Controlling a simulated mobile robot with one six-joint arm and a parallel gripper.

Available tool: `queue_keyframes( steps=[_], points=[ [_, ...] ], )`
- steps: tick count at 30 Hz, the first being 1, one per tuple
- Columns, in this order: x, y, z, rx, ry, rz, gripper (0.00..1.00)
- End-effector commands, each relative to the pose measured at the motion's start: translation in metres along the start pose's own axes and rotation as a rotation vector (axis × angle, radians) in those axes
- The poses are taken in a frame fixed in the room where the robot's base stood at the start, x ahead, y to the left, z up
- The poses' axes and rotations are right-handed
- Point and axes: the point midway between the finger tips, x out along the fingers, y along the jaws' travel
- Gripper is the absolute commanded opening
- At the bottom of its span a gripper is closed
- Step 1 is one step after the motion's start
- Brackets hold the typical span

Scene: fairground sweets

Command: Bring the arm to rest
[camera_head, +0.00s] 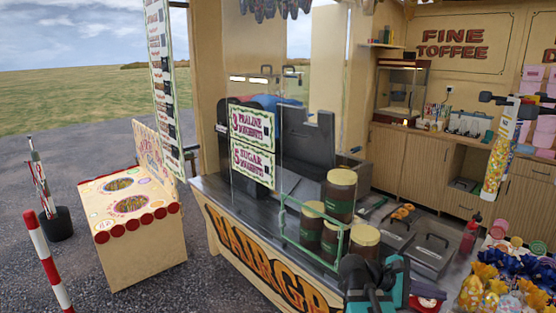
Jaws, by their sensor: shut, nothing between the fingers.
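My gripper (371,283), dark with teal parts, shows at the bottom edge, right of centre. It is shut with nothing held. It is in front of the near right end of the stall counter (205,184) in the picture; its distance from the counter is hard to judge. The rest of my arm is mostly out of the frame.
Lidded jars (339,195) stand behind the counter's glass, close beyond my gripper. Lollipops and wrapped sweets (485,290) crowd the lower right. A red bottle (470,235) stands nearby. A game box (145,258) and striped post (48,262) are left, with open paving between.

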Motion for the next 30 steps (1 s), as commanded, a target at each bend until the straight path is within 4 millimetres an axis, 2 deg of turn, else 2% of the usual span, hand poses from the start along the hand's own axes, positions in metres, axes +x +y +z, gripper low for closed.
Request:
queue_keyframes(
  steps=[1,3,8,15,23,30],
  points=[
    [0.004,-0.012,-0.015,-0.017,0.012,-0.012,0.00],
    [0.009,-0.027,-0.033,-0.036,0.029,-0.029,0.00],
    [0.020,-0.065,-0.072,-0.074,0.068,-0.073,0.00],
    [0.034,-0.127,-0.126,-0.119,0.125,-0.150,0.00],
    [0.046,-0.202,-0.177,-0.156,0.182,-0.250,0.00],
    [0.053,-0.277,-0.216,-0.172,0.226,-0.359,0.00]
  ],
)
